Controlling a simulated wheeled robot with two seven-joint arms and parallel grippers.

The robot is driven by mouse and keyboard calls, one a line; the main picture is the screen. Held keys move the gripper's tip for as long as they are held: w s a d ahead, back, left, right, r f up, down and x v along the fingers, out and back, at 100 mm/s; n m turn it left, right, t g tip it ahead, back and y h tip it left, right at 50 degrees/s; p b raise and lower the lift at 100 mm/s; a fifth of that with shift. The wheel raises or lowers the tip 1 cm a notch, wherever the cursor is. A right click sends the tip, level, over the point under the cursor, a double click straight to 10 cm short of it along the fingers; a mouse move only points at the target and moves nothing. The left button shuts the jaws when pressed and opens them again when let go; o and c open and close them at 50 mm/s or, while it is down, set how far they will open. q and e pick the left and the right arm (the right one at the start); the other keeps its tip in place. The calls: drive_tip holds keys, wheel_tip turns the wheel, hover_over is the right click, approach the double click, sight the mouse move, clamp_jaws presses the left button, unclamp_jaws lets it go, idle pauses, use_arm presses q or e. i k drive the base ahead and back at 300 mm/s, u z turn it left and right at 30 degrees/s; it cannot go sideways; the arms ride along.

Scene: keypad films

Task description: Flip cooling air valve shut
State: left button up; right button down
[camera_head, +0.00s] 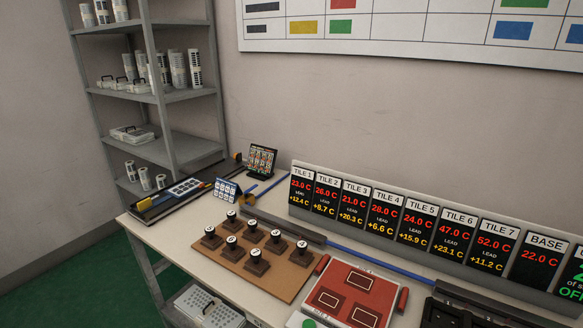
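A small brass-coloured fitting (249,200) with blue bars beside it sits at the back of the table, left of the display row. It looks like the cooling air valve, but it is too small to tell for sure or to read its handle position. A blue pipe (375,261) runs along the table in front of the displays. Neither of my grippers is in view.
A row of tile temperature displays (400,217) stands behind. A grey shelf rack (190,148) is at the left.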

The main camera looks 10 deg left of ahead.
sight(246, 194)
drive_tip(key=k, duration=0.65)
drive_tip(key=u, duration=0.6)
drive_tip(key=i, duration=0.45)
drive_tip(key=u, duration=0.6)
drive_tip(key=i, duration=1.2)
drive_tip(key=z, duration=0.8)
